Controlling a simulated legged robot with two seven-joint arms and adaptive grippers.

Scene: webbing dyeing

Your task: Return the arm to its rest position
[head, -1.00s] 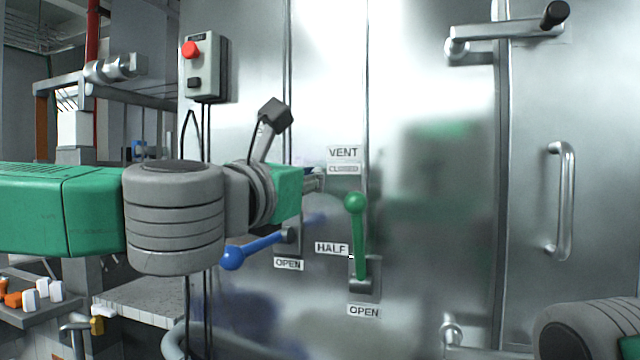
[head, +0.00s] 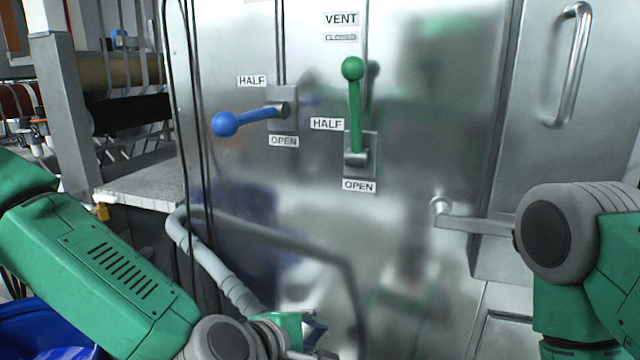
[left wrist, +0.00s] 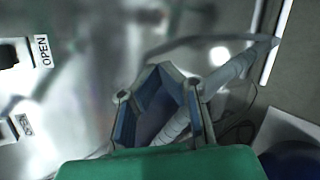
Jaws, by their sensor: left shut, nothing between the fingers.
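My left arm (head: 110,270) reaches in from the lower left. My left gripper (head: 318,335) is low at the bottom edge of the head view, below the levers and clear of them. In the left wrist view its fingers (left wrist: 158,70) are shut with nothing between them. The green vent lever (head: 355,105) stands upright, its knob just below the CLOSED label.
The steel cabinet wall (head: 430,130) fills the middle, with a long handle (head: 572,65) at upper right and a lower bar handle (head: 475,224). A grey pipe (head: 215,275) curves down behind my left gripper. A blue container (head: 40,325) stands at lower left.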

